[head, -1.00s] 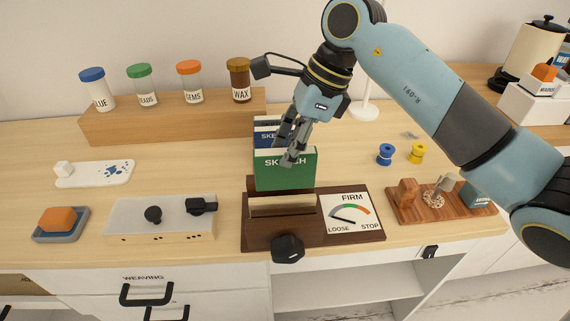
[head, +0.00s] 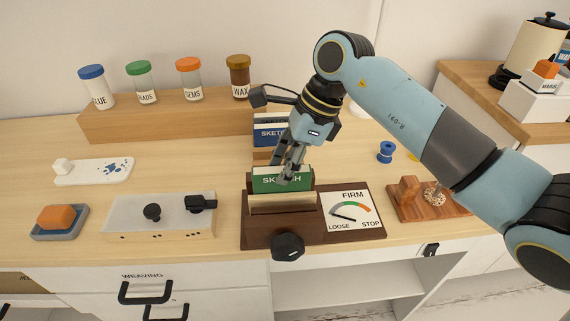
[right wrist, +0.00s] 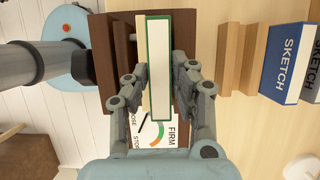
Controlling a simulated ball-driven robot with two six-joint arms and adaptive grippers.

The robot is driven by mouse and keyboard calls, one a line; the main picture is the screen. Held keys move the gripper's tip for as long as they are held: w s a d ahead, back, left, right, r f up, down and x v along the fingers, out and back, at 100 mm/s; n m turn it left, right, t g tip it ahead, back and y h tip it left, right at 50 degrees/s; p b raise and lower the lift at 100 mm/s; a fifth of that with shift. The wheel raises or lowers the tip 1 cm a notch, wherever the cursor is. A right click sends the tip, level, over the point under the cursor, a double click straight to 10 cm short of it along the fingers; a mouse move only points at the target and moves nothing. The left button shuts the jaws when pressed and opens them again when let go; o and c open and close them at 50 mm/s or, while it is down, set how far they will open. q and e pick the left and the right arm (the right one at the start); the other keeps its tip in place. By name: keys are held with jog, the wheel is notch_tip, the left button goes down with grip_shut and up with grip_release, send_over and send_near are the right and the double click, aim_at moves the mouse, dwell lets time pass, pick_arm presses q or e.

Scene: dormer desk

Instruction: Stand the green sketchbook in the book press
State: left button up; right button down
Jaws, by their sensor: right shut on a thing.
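The green sketchbook (head: 268,181) stands upright in the slot of the dark brown book press (head: 258,234), its lower part hidden behind the press's front jaw (head: 282,204). My right gripper (head: 287,176) is shut on the sketchbook's upper edge from above. In the right wrist view the sketchbook (right wrist: 160,65) lies between the two fingers (right wrist: 158,78), with the press (right wrist: 101,50) around it. The press has a black knob (head: 288,246) in front and a dial (head: 349,211) reading near LOOSE. My left gripper is out of view.
A blue sketchbook (head: 271,133) stands in a wooden holder behind the press; it also shows in the right wrist view (right wrist: 287,57). A grey-topped box (head: 160,216) is left of the press, a wooden board (head: 418,213) right. Jars stand on a wooden riser (head: 170,124) behind.

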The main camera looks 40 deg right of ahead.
jog(key=shift+f, duration=0.2)
jog(key=c, duration=1.1)
grip_release()
jog(key=shift+r, duration=0.15)
jog(key=shift+r+p, duration=0.3)
jog(key=shift+p, duration=0.1)
jog(key=shift+r+p, duration=0.5)
jog(key=shift+r, duration=0.05)
jog(key=b+v, duration=0.1)
jog(key=v, duration=1)
jog(key=shift+s+d+r, duration=0.1)
jog(key=shift+d, duration=0.05)
